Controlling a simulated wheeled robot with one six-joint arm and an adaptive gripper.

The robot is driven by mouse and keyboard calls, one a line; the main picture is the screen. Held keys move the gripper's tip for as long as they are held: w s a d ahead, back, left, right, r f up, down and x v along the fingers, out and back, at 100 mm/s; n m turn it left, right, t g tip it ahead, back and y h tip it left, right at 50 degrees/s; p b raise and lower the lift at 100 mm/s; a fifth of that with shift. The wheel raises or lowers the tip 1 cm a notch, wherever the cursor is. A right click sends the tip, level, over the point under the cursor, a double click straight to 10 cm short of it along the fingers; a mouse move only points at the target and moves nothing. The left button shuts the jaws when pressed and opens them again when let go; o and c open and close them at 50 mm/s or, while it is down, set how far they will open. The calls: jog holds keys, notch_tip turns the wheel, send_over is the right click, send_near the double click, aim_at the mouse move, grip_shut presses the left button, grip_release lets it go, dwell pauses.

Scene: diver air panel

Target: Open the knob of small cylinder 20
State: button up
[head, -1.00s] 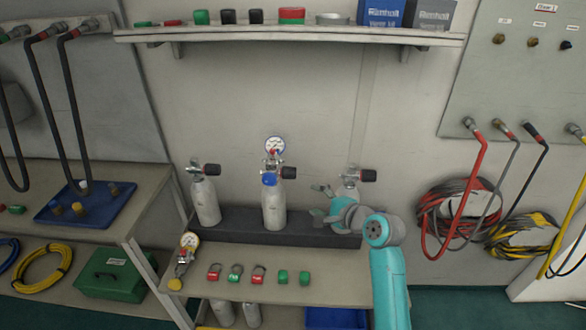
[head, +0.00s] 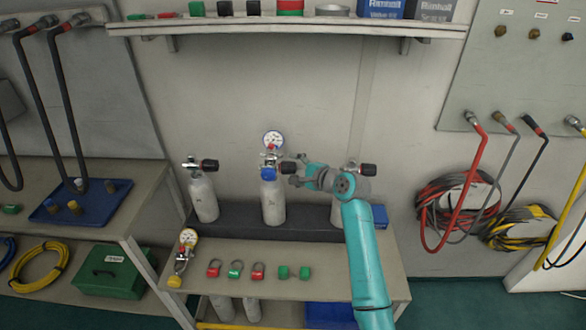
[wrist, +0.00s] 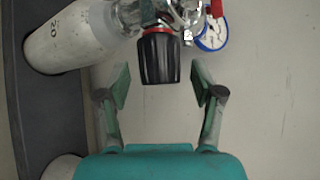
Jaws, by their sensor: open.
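Small cylinder 20 (wrist: 70,38) is white with "20" printed on it; it is the middle of the cylinders on the bench (head: 272,203). Its black ribbed knob (wrist: 159,57), with a red ring at its base, points at my gripper (wrist: 161,84). The knob also shows in the head view (head: 288,168). A regulator with a round gauge (head: 272,140) sits on the valve. My gripper is open and empty.
Another white cylinder (head: 203,198) stands to the left, and one to the right (head: 345,212) is partly hidden by my arm. A loose gauge (head: 188,238) and several red and green fittings (head: 236,268) lie on the bench front. A shelf (head: 290,25) runs above.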

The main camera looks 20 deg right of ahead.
jog(key=shift+w+a+f, duration=0.15)
jog(key=shift+w+a, duration=0.05)
jog(key=shift+w, duration=0.25)
jog(key=c, duration=1.2)
jog(key=shift+o, duration=0.2)
